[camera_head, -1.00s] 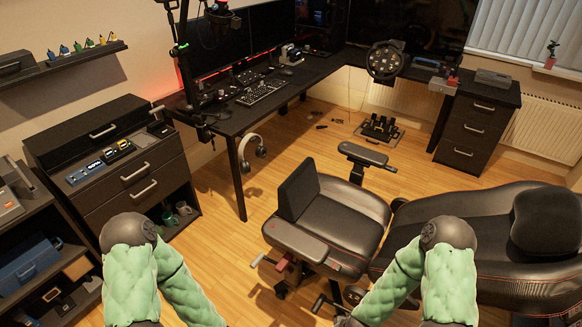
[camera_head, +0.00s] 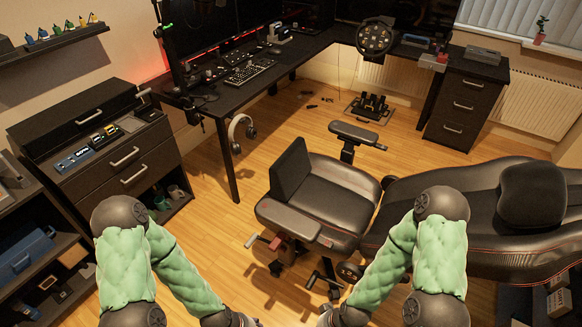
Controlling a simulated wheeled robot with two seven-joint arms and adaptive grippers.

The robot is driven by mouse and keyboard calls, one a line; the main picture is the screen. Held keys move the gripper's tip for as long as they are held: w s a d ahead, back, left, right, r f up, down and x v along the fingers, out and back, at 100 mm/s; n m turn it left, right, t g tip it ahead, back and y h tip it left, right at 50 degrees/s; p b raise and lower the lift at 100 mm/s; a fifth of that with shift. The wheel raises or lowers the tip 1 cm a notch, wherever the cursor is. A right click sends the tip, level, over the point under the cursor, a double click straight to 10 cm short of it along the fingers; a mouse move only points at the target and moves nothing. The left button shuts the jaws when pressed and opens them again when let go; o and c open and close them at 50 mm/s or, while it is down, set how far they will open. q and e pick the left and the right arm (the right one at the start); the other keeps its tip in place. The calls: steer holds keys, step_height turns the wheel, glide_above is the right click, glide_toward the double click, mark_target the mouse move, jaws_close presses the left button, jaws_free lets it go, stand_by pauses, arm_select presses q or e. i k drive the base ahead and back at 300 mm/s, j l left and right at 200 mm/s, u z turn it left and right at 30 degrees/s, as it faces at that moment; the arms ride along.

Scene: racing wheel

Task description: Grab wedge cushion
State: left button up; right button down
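A black wedge-shaped cushion (camera_head: 290,170) stands upright on the left side of the black seat (camera_head: 326,199) of the gaming chair. Its thin edge points up and it looks free of any grip. My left gripper (camera_head: 246,321) is barely in view at the bottom edge, below the chair and well apart from the cushion. My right gripper (camera_head: 327,318) is also at the bottom edge, right of the left one and apart from the cushion. The fingers of both are mostly cut off, so their opening is hidden.
The chair's armrests (camera_head: 289,220) flank the seat, and its reclined backrest (camera_head: 445,220) extends to the right. A black desk (camera_head: 215,105) runs behind. A drawer cabinet (camera_head: 150,172) stands at left. Wood floor between cabinet and chair is clear.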

mark_target(286, 173)
steer(key=i+j, duration=0.15)
steer(key=j, duration=0.2)
steer(key=i+j, duration=0.15)
steer(key=j, duration=0.2)
steer(key=i+j, duration=0.2)
steer(key=j, duration=0.15)
steer(key=i+j+z, duration=0.1)
steer(key=j, duration=0.25)
steer(key=i+j, duration=0.2)
steer(key=j, duration=0.15)
steer(key=i+j, duration=0.15)
steer(key=j, duration=0.2)
